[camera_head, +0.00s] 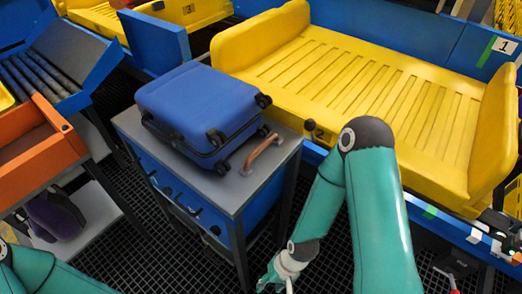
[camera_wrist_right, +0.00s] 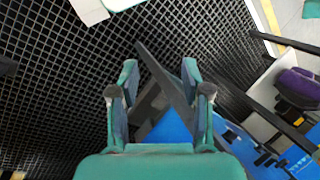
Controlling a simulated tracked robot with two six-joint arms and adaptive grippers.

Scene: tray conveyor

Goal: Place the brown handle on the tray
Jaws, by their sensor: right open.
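The brown handle (camera_head: 262,151) lies on the grey top of a blue-sided table, beside the blue suitcase, near the table's right edge. The big yellow tray (camera_head: 375,95), with a ribbed bed and raised ends, stands behind and to the right of the table. My right gripper (camera_head: 276,284) is low in front of the table, below the handle and apart from it. In the right wrist view the fingers (camera_wrist_right: 160,90) are spread and empty, with dark table legs and blue panels beyond. The handle does not show there. My left arm shows at the lower left; its gripper is out of frame.
The blue suitcase (camera_head: 198,112) fills most of the table top (camera_head: 228,192). An orange bin (camera_head: 38,145) and a blue roller chute (camera_head: 58,68) stand at the left. A purple object (camera_head: 52,215) sits on a low shelf. The dark grid floor is open in front.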

